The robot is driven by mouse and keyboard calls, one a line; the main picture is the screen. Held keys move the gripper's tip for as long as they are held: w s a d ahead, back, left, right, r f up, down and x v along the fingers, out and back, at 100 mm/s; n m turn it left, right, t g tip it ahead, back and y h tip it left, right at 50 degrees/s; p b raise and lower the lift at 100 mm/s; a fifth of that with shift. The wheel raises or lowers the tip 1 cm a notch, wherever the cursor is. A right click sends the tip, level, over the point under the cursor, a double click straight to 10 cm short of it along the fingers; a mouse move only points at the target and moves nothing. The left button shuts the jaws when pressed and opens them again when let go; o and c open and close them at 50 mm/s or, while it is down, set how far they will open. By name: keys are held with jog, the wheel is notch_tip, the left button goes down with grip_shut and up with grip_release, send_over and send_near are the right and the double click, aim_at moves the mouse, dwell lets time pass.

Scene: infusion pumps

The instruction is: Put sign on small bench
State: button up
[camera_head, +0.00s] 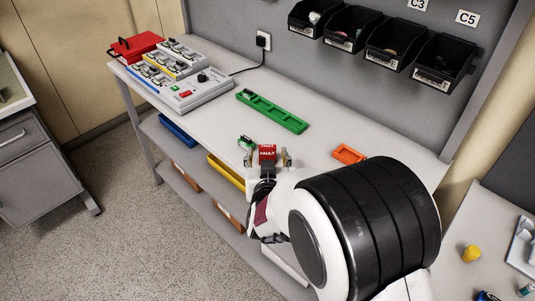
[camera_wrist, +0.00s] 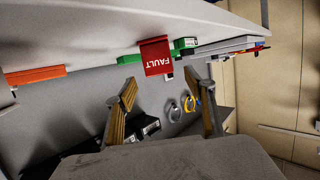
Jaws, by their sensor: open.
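The red FAULT sign (camera_head: 267,150) stands at the near edge of the long white workbench. It also shows in the wrist view (camera_wrist: 156,57), with its lettering upside down. My gripper (camera_head: 269,160) is open, with one finger to each side of the sign in the head view. In the wrist view the open fingertips (camera_wrist: 163,84) are apart and the sign lies just beyond them; I see no contact. A smaller bench surface (camera_head: 450,244) is at the lower right of the head view, partly hidden by my arm.
A small green part (camera_head: 245,142) is close to the left of the sign. A green tray (camera_head: 271,112) and an orange tray (camera_head: 349,154) lie on the workbench. A yellow piece (camera_head: 471,253) and other items stand on the right bench. Black bins (camera_head: 395,45) hang behind.

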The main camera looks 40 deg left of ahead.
aim_at(268, 148)
dwell(0.3)
jog(key=shift+f+x, duration=0.2)
jog(key=shift+x, duration=2.4)
jog(key=c, duration=1.2)
jog(key=shift+r, duration=0.15)
jog(key=shift+r, duration=4.9)
